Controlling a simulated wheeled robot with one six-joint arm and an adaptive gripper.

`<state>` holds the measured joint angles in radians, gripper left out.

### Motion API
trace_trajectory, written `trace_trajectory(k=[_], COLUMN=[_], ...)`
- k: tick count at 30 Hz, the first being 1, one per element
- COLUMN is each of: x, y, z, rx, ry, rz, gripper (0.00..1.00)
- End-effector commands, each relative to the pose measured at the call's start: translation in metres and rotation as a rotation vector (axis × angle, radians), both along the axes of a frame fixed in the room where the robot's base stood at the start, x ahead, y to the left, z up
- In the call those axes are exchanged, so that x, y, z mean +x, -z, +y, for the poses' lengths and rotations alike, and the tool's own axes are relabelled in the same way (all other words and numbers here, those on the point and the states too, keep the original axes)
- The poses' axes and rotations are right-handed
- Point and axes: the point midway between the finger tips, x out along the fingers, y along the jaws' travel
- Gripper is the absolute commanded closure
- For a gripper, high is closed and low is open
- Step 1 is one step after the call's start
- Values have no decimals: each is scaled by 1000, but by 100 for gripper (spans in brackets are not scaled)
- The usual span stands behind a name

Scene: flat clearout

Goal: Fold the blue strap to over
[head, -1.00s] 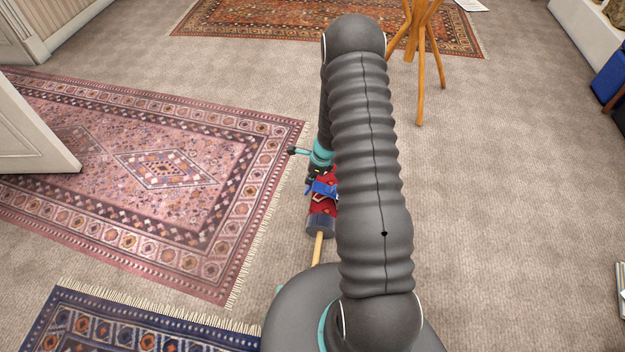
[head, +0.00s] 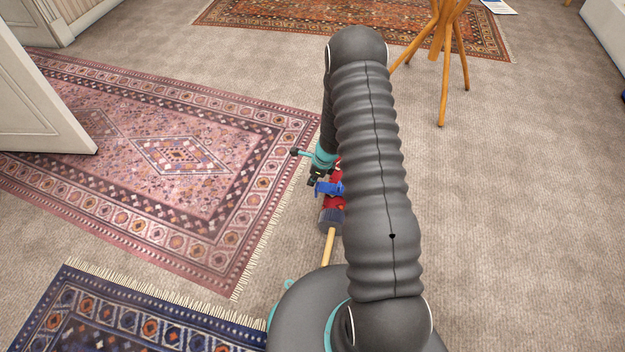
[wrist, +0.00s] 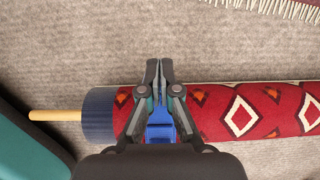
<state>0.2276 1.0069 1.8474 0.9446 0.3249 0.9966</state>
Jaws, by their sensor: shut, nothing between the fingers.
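The blue strap (wrist: 160,132) lies across a rolled red rug in the wrist view, partly hidden under my gripper (wrist: 158,66). In the head view the strap (head: 327,188) shows as a small blue piece beside my arm. My gripper is shut and empty, its fingertips together above the roll's far edge. The rolled rug (wrist: 235,112) is red with cream and orange diamonds and has a dark blue end band (wrist: 100,115). My arm hides much of the roll in the head view.
A wooden rod (wrist: 52,115) sticks out of the roll's end. A pink patterned rug (head: 180,155) lies to the left, a navy rug (head: 130,325) at the lower left. A wooden stand (head: 447,50) is ahead. Carpet on the right is clear.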

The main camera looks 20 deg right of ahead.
Motion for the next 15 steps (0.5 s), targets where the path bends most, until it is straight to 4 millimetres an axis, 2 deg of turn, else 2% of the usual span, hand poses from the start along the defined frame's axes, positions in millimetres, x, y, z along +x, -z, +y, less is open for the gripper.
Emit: trace_trajectory(k=[10,15], x=[0,1], y=[-3,-20], z=[0,0], rx=[0,-1], ry=[0,0], rz=[0,-1], gripper=[100,100])
